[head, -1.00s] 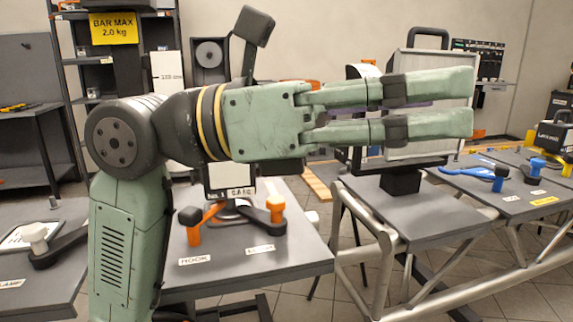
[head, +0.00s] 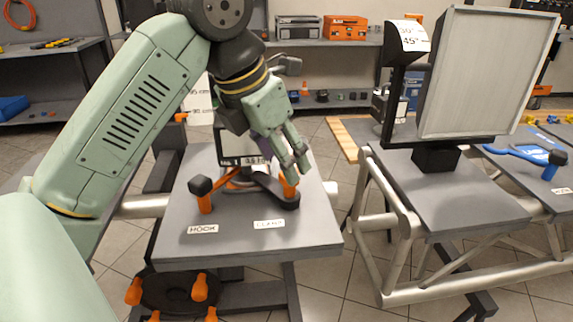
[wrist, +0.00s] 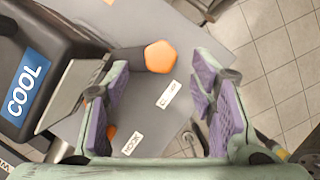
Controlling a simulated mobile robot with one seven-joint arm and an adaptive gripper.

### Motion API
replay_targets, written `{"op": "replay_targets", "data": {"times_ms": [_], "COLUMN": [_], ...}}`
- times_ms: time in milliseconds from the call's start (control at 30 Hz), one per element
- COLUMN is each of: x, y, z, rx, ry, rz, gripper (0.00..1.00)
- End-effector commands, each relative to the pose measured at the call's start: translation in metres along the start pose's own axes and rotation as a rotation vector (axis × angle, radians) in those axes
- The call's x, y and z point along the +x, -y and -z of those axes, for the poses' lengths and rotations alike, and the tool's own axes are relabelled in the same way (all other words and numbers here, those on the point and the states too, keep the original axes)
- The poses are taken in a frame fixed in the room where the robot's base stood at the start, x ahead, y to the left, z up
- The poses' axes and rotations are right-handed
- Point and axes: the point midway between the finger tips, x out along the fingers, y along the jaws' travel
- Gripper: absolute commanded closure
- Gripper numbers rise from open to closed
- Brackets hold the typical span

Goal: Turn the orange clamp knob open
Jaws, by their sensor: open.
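The orange clamp knob (head: 288,188) stands at the end of a black lever (head: 268,186) on the grey table, behind the partly hidden clamp label (head: 269,223). In the wrist view the knob (wrist: 160,57) shows as an orange top between and just beyond my fingertips. My gripper (head: 295,165) is open and points down, close above the knob; in the head view its fingertips partly cover the knob. In the wrist view my gripper (wrist: 161,76) has a purple-padded finger on each side with nothing between the pads. Whether a finger touches the knob cannot be told.
An orange hook handle with a black end (head: 203,194) stands left of the clamp, behind the HOOK label (head: 202,229). A dark box labelled COOL (wrist: 25,85) is at the left in the wrist view. A light panel (head: 490,75) stands on the right table.

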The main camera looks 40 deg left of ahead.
Motion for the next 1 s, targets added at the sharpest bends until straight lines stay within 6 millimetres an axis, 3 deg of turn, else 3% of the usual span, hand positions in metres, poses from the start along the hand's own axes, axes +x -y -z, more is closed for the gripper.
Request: {"op": "replay_targets", "data": {"times_ms": [200, 567, 1000], "x": [0.027, 0.033, 0.033], "y": [0.000, 0.001, 0.001], "z": [0.000, -0.001, -0.001], "rx": [0.002, 0.002, 0.002], "ry": [0.001, 0.002, 0.002], "rz": [0.001, 0.001, 0.001], "gripper": [0.49, 0.49, 0.77]}}
